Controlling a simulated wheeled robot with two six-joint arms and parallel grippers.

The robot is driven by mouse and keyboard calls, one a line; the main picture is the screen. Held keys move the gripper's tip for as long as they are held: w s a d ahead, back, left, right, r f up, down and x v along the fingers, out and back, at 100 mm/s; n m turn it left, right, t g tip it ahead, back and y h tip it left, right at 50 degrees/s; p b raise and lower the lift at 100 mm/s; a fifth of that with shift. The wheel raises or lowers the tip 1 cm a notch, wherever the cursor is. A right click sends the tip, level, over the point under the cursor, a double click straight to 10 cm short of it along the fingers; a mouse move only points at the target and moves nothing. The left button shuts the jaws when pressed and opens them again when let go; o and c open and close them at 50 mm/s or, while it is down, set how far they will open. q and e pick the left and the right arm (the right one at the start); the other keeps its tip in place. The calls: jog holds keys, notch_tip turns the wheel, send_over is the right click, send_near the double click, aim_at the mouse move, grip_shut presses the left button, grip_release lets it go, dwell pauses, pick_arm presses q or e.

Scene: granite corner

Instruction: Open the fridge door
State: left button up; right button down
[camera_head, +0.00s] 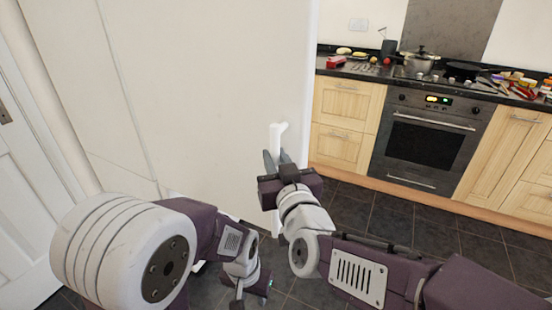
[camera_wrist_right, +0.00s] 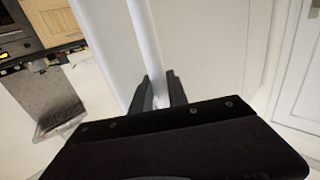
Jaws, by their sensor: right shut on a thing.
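The fridge (camera_head: 215,75) is a tall white body filling the left and middle of the head view. Its white handle (camera_head: 276,133) stands near the right edge of the door and also shows as a pale bar in the right wrist view (camera_wrist_right: 144,40). My right gripper (camera_head: 277,160) is shut on the handle, with its two dark fingers (camera_wrist_right: 158,92) on either side of the bar. I cannot tell whether the door is ajar. My left gripper (camera_head: 239,296) hangs low in front of the fridge, pointing down, away from the handle; its fingers are mostly hidden.
A wooden counter with an oven (camera_head: 430,140) stands to the right, with a pot (camera_head: 420,60) and several items on top. A white panelled door (camera_head: 25,170) is at the far left. Dark floor tiles (camera_head: 440,235) lie clear between my right arm and the counter.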

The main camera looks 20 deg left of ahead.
jog(key=shift+r, duration=0.1)
jog(key=c, duration=1.5)
grip_release()
jog(key=shift+o, duration=1)
jog(key=shift+a, duration=0.15)
jog(key=p+v, duration=0.1)
jog(key=v, duration=0.8)
